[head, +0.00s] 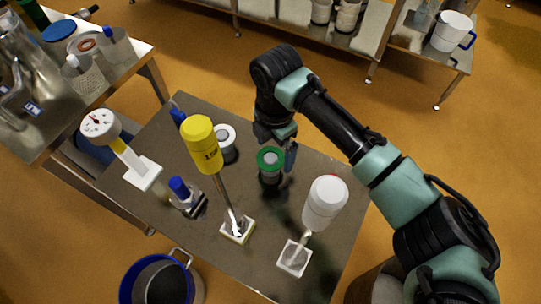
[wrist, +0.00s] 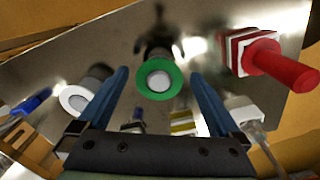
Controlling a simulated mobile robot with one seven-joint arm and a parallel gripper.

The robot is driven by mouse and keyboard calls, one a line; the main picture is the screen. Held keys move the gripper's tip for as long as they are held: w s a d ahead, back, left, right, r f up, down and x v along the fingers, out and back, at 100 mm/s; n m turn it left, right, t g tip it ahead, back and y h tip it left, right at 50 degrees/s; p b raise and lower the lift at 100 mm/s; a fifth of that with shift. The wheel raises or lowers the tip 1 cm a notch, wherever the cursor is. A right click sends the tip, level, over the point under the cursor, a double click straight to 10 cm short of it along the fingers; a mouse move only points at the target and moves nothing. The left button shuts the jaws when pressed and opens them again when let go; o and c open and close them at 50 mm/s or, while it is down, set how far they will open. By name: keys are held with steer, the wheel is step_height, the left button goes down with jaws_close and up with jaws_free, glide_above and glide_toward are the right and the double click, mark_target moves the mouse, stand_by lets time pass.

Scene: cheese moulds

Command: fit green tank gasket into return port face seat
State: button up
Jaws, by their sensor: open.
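The green gasket (head: 270,152) is a flat ring at the top end of a dark upright cylinder on the table. In the wrist view the green gasket (wrist: 158,93) surrounds a pale round disc; I cannot tell how deep it sits. My gripper (head: 277,146) is open at this cylinder. In the wrist view its two blue fingers (wrist: 158,72) stand wide on either side of the ring, apart from it. A second fitting with a white ring (head: 224,131) stands just left; it also shows in the wrist view (wrist: 70,104). I cannot tell which is the return port.
A yellow cylinder (head: 202,140) on a stem, a white cylinder (head: 325,200), a round gauge (head: 98,124) and a blue-capped fitting (head: 180,189) stand on the table (head: 190,240). A red handle (wrist: 275,63) is close right in the wrist view. A blue bucket (head: 125,292) stands below.

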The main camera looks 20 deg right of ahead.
steer(key=shift+f, duration=0.25)
steer(key=shift+r, duration=0.1)
steer(key=c, duration=1.4)
